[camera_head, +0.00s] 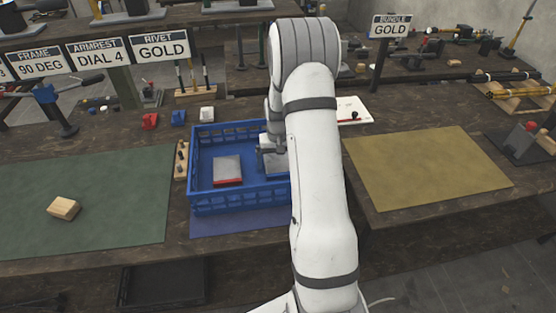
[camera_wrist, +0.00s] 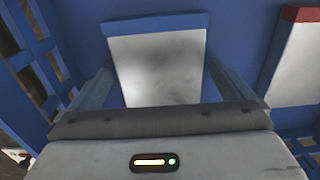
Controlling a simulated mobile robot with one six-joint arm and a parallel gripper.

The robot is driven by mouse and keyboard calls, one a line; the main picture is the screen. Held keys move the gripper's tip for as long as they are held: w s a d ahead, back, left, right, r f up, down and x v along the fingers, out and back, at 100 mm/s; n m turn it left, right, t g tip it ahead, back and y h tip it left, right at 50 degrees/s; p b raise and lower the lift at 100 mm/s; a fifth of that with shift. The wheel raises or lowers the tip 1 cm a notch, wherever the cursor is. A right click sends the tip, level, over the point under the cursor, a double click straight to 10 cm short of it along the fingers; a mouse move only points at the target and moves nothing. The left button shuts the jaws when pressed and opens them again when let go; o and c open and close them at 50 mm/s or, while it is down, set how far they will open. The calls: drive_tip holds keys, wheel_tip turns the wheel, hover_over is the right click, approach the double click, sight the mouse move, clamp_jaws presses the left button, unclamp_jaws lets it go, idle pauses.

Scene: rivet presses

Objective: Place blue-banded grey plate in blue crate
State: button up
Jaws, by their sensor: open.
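The blue crate (camera_head: 238,203) stands on the middle workbench, partly hidden by my arm. In the wrist view, the blue-banded grey plate (camera_wrist: 160,65) lies inside the crate, its blue band along the far edge. In the head view only a sliver of that plate (camera_head: 274,167) shows beside my arm. My gripper (camera_wrist: 160,82) is open over the plate, with one finger on each side of it. I cannot tell whether the fingers touch it. A red-banded grey plate (camera_head: 228,169) lies in the crate to the left in the head view; it also shows at the right in the wrist view (camera_wrist: 299,65).
A green mat (camera_head: 110,200) with a wooden block (camera_head: 63,208) lies left of the crate. A yellow mat (camera_head: 425,165) at the right is bare. A wooden rack (camera_head: 181,160) stands close to the crate's left wall. Signs and tools line the back.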

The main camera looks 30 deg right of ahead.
sight(278, 163)
wheel_tip(278, 163, up, 12)
drive_tip(key=b, duration=0.1)
drive_tip(key=s+a+r+n, duration=0.1)
drive_tip(key=s+a+r, duration=0.5)
drive_tip(key=r, duration=0.1)
drive_tip(key=s+a+r+n+t, duration=0.1)
drive_tip(key=s+a, duration=0.4)
drive_tip(key=s, duration=0.5)
drive_tip(key=s+a+r+n+t, duration=0.1)
drive_tip(key=s+a+r, duration=0.2)
drive_tip(key=s, duration=0.7)
drive_tip(key=shift+s+a+t, duration=0.2)
drive_tip(key=shift+a+t, duration=0.2)
drive_tip(key=shift+a, duration=0.7)
